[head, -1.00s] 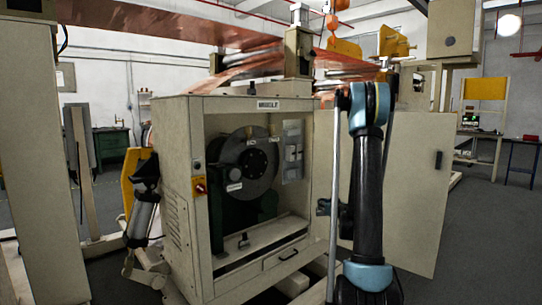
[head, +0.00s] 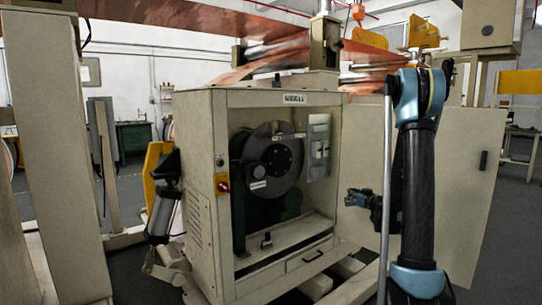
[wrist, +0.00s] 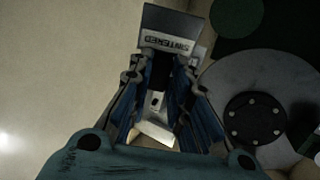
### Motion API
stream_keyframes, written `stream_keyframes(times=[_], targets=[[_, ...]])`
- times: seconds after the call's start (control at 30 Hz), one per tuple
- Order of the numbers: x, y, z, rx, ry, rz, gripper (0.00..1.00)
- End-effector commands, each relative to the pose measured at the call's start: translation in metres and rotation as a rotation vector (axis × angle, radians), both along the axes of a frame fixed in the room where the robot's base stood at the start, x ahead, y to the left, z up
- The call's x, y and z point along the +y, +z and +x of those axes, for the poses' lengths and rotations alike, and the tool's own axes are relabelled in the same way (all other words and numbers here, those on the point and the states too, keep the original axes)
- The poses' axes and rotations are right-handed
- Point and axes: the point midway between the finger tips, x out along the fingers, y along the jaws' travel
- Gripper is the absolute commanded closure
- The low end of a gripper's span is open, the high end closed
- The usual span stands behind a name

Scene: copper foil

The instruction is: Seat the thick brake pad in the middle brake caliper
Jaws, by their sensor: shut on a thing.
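My gripper (wrist: 165,75) is shut on a dark block with a light label reading SINTERED, the brake pad (wrist: 170,42). The pad sticks out past the fingertips. A pale metal piece shows between the fingers; I cannot tell if it is part of the pad. In the head view my gripper (head: 356,198) is outside the cabinet, at the right of its opening; the pad is too small to make out there. The cabinet labelled MIDDLE (head: 262,97) holds a grey brake disc (head: 290,180). The caliper cannot be clearly picked out at the disc.
The open cabinet door (head: 455,190) stands behind my arm on the right. The cabinet floor has a small knob (head: 267,242) and a drawer (head: 305,256) below. A grey switch box (head: 318,145) is on the inner right wall. The wrist view also shows the disc (wrist: 235,80).

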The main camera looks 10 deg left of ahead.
Motion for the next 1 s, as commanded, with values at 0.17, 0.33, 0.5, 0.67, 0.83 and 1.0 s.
stream_keyframes(times=[0.17, 0.33, 0.5, 0.67, 0.83, 1.0], targets=[[0.078, 0.043, -0.008, -0.048, 0.103, 0.02, 1.0], [0.148, 0.082, -0.025, -0.089, 0.192, 0.042, 1.0], [0.214, 0.122, -0.051, -0.124, 0.276, 0.067, 1.0], [0.273, 0.158, -0.083, -0.151, 0.353, 0.092, 1.0], [0.322, 0.19, -0.119, -0.17, 0.421, 0.114, 1.0], [0.35, 0.211, -0.145, -0.18, 0.463, 0.13, 1.0]])
